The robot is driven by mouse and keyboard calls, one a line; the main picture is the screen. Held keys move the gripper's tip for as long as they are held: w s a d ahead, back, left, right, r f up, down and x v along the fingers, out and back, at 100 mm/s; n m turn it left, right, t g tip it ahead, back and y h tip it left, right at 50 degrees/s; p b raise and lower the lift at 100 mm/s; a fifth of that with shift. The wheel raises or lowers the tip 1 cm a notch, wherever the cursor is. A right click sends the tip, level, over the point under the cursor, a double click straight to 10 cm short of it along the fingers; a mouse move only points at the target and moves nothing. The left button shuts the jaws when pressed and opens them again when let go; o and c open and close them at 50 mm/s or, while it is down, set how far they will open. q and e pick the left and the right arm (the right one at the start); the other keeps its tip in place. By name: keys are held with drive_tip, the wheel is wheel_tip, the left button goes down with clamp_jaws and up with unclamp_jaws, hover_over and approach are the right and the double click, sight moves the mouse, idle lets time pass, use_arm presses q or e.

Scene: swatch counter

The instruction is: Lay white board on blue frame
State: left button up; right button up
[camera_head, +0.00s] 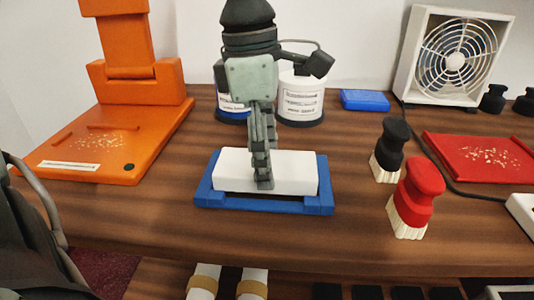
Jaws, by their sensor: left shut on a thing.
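The white board (295,174), a thick white block, is over the blue frame (320,203) in the middle of the counter. The frame's side bars and front bar show around it, with a dark gap between the board and the front bar. I cannot tell whether the board touches the frame or is just above it. My left gripper (264,184) points down from above and is shut on the board near its middle, hiding part of it. My right gripper is not in view.
An orange stand (145,130) is at left. Two paint cans (301,104) and a blue block (365,100) stand behind. Black-handled (391,140) and red-handled (419,185) brushes, a red tray (480,155) and a white fan (450,55) are at right. The counter's front strip is clear.

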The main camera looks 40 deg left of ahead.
use_arm(q)
drive_tip(key=shift+f+b, duration=0.3)
drive_tip(key=shift+b, duration=0.1)
drive_tip(key=o, duration=1.3)
drive_tip(key=shift+o, duration=0.2)
wheel_tip(320, 180, up, 12)
drive_tip(key=a, duration=0.1)
drive_tip(key=shift+s, duration=0.35)
drive_tip(key=shift+a, duration=0.1)
